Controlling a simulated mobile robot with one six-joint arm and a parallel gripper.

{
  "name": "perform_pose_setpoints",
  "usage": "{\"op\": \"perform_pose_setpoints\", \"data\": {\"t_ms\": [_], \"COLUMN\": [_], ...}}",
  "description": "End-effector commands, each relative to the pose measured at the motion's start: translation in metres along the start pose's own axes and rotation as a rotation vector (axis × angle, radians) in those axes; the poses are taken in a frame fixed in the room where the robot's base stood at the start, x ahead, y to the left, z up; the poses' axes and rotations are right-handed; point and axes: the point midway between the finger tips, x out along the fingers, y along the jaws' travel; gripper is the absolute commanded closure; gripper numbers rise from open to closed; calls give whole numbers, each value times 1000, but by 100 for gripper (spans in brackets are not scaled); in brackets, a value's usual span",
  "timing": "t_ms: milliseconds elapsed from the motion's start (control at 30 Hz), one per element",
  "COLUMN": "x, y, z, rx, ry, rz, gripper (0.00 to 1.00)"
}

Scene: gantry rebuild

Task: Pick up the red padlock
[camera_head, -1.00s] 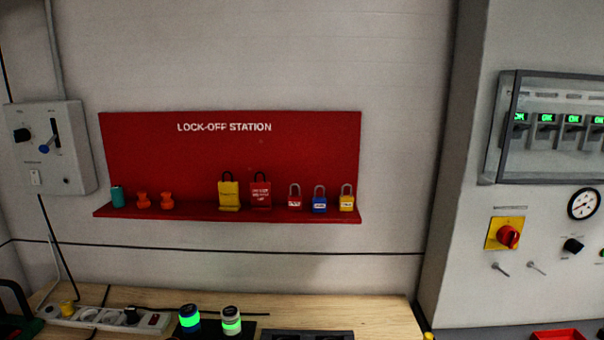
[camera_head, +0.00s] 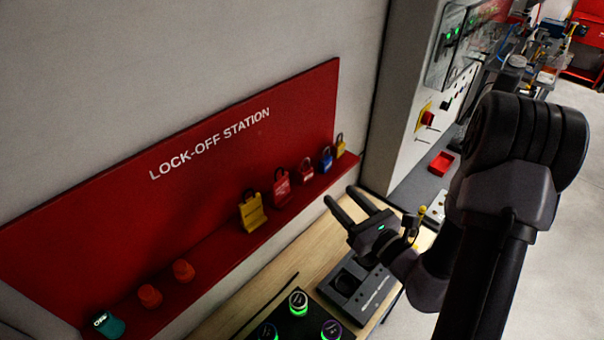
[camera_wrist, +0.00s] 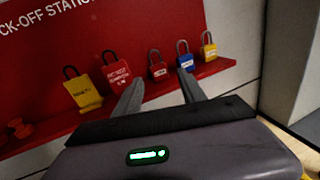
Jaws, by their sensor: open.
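The red padlock (camera_head: 306,169) stands on the shelf of the red lock-off station, between a red tag (camera_head: 281,188) and a blue padlock (camera_head: 325,159). In the wrist view the red padlock (camera_wrist: 158,70) shows beyond my fingers, roughly between their tips, with its grey shackle up. My gripper (camera_head: 347,203) is open and empty, in front of the shelf and apart from the padlock. It also shows in the wrist view (camera_wrist: 161,92), its two fingers pointing toward the shelf.
A yellow padlock (camera_head: 340,146) stands right of the blue one, a yellow tag (camera_head: 251,212) left of the red tag. The wooden bench (camera_head: 270,282) below carries a grey holder (camera_head: 352,285) and a lit button box (camera_head: 291,325). A grey cabinet (camera_head: 402,100) stands to the right.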

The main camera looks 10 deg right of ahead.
Motion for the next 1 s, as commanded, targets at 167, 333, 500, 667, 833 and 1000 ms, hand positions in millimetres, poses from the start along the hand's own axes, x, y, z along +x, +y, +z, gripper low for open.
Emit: {"op": "perform_pose_setpoints", "data": {"t_ms": [167, 333, 500, 667, 833, 1000], "x": [30, 74, 96, 128, 142, 141], "y": [3, 3, 4, 7, 6, 6], "z": [-4, 1, 0, -1, -3, -4], "rx": [2, 3, 4, 3, 4, 3], "ry": [-2, -1, -1, -2, -1, -1], "rz": [6, 5, 4, 4, 2, 2], "gripper": [52, 52, 52, 52, 52, 56]}}
